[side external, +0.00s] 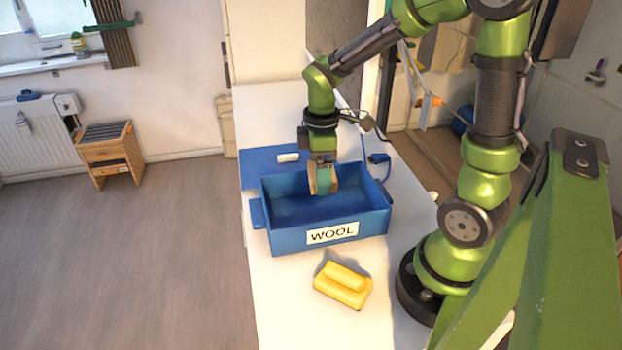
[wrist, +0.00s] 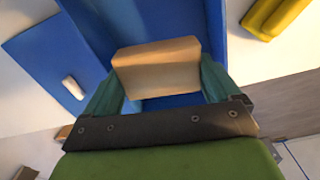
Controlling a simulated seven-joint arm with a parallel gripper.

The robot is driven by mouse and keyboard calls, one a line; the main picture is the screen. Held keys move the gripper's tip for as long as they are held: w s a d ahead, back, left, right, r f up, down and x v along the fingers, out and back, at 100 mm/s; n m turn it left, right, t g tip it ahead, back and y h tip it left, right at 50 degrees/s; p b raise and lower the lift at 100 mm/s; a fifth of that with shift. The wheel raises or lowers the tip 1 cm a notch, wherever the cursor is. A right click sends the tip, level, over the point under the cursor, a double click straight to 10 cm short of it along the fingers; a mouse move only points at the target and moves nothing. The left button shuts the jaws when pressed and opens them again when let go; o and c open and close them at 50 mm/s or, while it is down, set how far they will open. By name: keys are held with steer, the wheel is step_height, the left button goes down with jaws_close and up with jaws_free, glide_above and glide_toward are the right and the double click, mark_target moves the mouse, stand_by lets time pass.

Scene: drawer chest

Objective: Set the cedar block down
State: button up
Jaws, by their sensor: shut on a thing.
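The cedar block (wrist: 157,68) is a light tan wooden block. In the wrist view it sits between the two teal fingers of my gripper (wrist: 158,84), which is shut on it. In the side view my gripper (side external: 322,182) points down over the open blue box (side external: 283,238), labelled WOOL, with its fingers at about the rear part of the opening. The blue box also shows in the wrist view (wrist: 85,22) behind the block. I cannot tell whether the block touches the box floor.
A blue panel (side external: 262,165) with a white handle (side external: 288,157) lies behind the box at the left. A yellow block-shaped thing (side external: 343,284) with a raised top lies on the white table (side external: 285,310) in front of the box. The table's front left is clear.

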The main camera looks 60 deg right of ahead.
mark_target(319, 216)
steer(key=shift+n, duration=0.7)
step_height(319, 216, down, 10)
steer(key=shift+r, duration=0.1)
steer(key=o, duration=1)
steer(key=shift+f, duration=0.2)
